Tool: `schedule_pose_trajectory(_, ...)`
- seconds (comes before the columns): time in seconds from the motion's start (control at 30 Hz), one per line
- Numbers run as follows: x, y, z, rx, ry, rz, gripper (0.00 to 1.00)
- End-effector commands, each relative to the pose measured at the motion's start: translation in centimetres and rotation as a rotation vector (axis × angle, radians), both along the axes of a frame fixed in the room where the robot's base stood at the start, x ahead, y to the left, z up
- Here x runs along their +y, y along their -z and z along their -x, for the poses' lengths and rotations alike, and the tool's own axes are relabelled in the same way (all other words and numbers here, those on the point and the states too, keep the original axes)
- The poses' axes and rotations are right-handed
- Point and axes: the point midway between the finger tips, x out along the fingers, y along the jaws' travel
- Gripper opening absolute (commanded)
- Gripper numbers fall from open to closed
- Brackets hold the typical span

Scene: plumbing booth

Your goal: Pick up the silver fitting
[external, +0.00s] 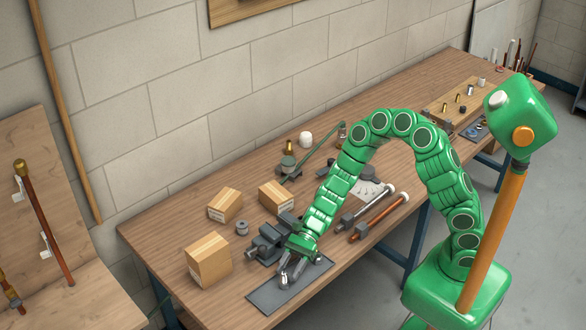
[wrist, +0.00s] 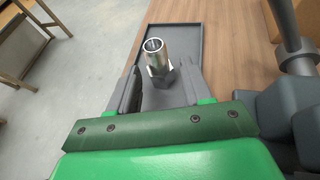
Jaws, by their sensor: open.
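The silver fitting (wrist: 158,62) is a shiny hollow tube with a hex base, standing upright on a dark grey tray (wrist: 205,40) in the wrist view. My gripper (wrist: 155,82) is open, with one finger on each side of the fitting's base; whether either finger touches it I cannot tell. In the external view my gripper (external: 289,276) is low over the tray (external: 313,276) at the bench's front edge. The fitting is small there, between the fingers.
A grey vise (external: 264,246) stands close to my gripper, and its dark body fills the right side of the wrist view. Cardboard boxes (external: 208,258) stand to the left. The bench edge is close by.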

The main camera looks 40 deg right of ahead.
Motion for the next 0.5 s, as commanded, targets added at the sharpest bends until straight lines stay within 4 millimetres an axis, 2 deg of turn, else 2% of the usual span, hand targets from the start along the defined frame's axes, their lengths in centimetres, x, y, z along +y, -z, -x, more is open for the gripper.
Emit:
schedule_pose_trajectory(0.23, 1.3, 0.5, 0.4, 0.001, -0.003, 0.002, 0.49)
schedule_pose_trajectory(0.5, 3.7, 1.4, 1.2, 0.001, -0.002, 0.002, 0.49)
